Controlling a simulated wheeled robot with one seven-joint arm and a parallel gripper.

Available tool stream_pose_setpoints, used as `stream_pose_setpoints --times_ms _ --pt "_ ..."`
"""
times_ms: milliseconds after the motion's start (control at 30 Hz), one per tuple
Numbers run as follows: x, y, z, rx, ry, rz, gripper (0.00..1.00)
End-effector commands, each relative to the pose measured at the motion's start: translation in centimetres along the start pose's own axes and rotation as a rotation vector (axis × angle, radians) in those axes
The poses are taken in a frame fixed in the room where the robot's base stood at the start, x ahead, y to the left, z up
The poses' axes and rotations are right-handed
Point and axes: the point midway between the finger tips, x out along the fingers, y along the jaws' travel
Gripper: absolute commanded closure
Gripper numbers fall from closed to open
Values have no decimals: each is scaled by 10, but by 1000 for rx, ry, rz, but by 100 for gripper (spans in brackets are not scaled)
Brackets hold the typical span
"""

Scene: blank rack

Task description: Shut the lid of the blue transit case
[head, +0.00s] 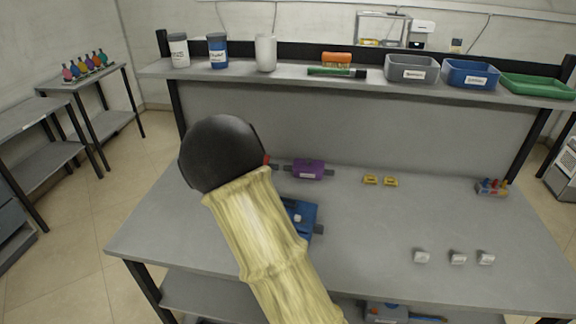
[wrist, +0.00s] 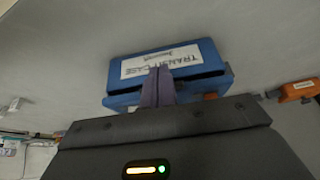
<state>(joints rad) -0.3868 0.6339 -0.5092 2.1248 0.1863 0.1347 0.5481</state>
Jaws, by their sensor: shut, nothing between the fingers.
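The blue transit case (wrist: 192,58) lies on the workbench, its white label facing up in the wrist view. A dark gap shows between the labelled lid and the lower part on the side nearest my gripper. In the head view the case (head: 305,213) is mostly hidden behind my arm. My gripper (wrist: 158,84) is shut and empty. Its fingertips overlap the lid's near edge in the wrist view; I cannot tell whether they touch. My arm hides the gripper in the head view.
A purple labelled block (head: 308,169) lies behind the case. Yellow pieces (head: 380,181), several white blocks (head: 457,257) and a small multicoloured rack (head: 492,187) lie to the right. A shelf with jars and bins (head: 411,68) spans the back. The bench between is clear.

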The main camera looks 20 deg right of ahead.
Motion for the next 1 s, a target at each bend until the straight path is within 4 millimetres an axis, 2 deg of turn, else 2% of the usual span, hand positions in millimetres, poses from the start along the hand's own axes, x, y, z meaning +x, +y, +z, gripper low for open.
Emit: stream_pose_setpoints --times_ms 267,533,700,1000 --pt "-12 0 -6 0 0 0 100" --pt "-42 0 -20 -1 1 -1 100" --pt "-51 -2 1 -7 1 -3 100" --pt "-75 1 27 0 0 0 100"
